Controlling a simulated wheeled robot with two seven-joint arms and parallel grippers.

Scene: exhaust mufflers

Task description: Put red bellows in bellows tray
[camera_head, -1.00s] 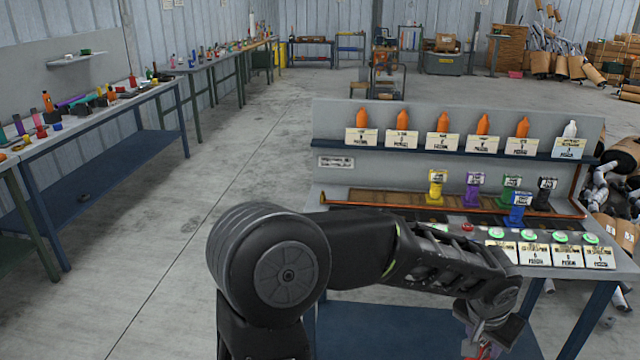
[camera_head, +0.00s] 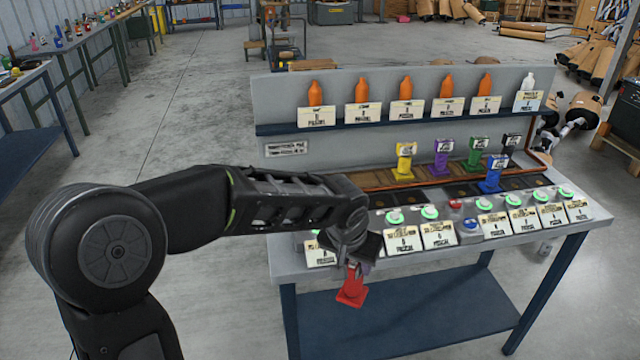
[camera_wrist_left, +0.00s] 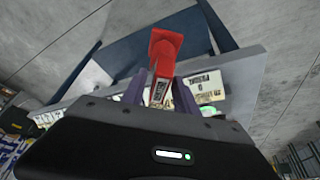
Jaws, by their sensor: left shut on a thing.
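The red bellows (camera_head: 352,288) is held by my left gripper (camera_head: 354,262), just off the front edge of the workbench at its left end. In the left wrist view the red bellows (camera_wrist_left: 163,55) sits between the two fingers of the gripper (camera_wrist_left: 160,92), with a small label on it. My right gripper is not in view.
Orange bottles (camera_head: 406,87) and a white bottle (camera_head: 527,83) stand on the upper shelf behind labelled cards. Green and red buttons (camera_head: 455,204) and cards line the bench front (camera_head: 440,265). Side tables stand at the far left. The tray's left part looks empty.

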